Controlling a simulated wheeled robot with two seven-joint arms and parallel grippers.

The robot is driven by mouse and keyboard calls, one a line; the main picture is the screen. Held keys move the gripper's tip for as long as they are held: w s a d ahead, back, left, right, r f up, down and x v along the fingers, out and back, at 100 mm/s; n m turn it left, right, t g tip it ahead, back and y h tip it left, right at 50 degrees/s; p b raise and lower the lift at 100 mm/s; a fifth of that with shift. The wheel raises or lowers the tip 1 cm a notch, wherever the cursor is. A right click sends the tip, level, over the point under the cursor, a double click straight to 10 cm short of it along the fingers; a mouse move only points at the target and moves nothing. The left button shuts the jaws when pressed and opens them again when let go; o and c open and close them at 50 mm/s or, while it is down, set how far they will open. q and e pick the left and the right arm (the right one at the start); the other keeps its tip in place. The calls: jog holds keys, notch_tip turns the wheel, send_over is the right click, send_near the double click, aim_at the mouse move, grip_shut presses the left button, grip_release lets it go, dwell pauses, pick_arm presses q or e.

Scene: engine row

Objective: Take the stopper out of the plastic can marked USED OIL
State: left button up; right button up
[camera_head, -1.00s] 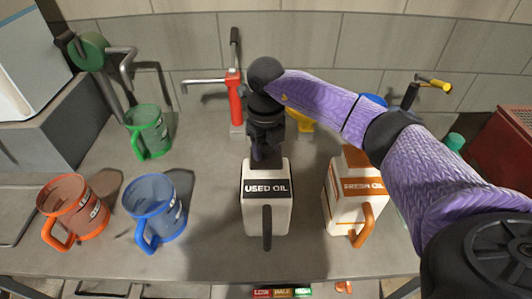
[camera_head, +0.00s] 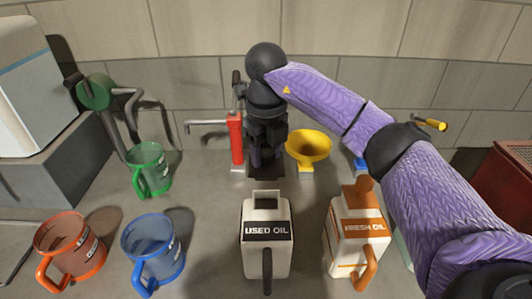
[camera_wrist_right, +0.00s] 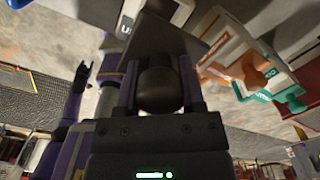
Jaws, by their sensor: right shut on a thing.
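The white plastic can marked USED OIL (camera_head: 266,258) stands upright on the counter at the middle front of the head view. Its top shows a dark open mouth. My right gripper (camera_head: 262,158) is above and behind the can, pointing down. It is shut on the stopper (camera_head: 266,171), a dark block clear of the can's mouth. In the right wrist view the stopper's round black knob (camera_wrist_right: 160,88) sits between the two fingers, with its wide dark block beyond.
The white and orange FRESH OIL can (camera_head: 357,245) stands to the right. A yellow funnel (camera_head: 308,147) and a red pump (camera_head: 235,140) are behind. Green (camera_head: 149,170), orange (camera_head: 68,245) and blue (camera_head: 153,250) jugs stand on the left. Bare counter lies between the blue jug and the USED OIL can.

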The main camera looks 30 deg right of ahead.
jog(key=shift+c, duration=1.1)
grip_shut()
notch_tip(320, 180, up, 5)
jog(key=p, duration=0.5)
jog(key=shift+r, duration=0.1)
